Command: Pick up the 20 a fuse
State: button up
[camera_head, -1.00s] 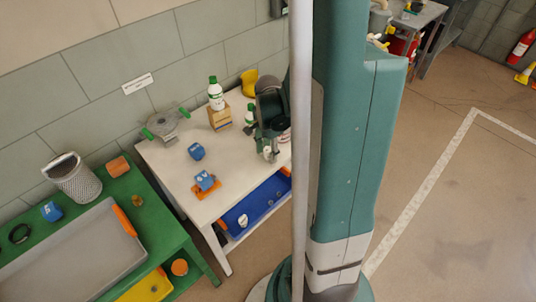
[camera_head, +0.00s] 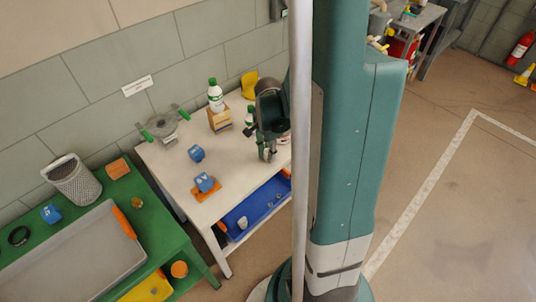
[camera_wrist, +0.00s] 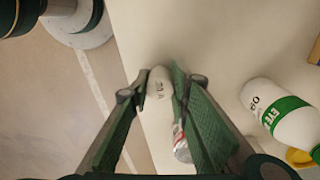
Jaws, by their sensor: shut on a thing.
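In the wrist view, my gripper (camera_wrist: 158,84) is shut on a pale, rounded cylinder, the fuse (camera_wrist: 158,87), with small dark lettering that ends in an A; the number is too blurred to read. A grey and red cylindrical part (camera_wrist: 181,145) shows lower between the fingers; I cannot tell whether it belongs to the same piece. In the head view, my gripper (camera_head: 267,154) points down over the right part of the white table (camera_head: 172,172). The fuse cannot be made out there.
A white bottle with a green band (camera_wrist: 290,117) stands close right of my gripper in the wrist view. A blue tray (camera_head: 255,207) is below.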

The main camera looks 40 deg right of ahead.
jog(key=shift+r, duration=0.15)
jog(key=shift+r+p, duration=1.5)
jog(key=shift+r, duration=3.35)
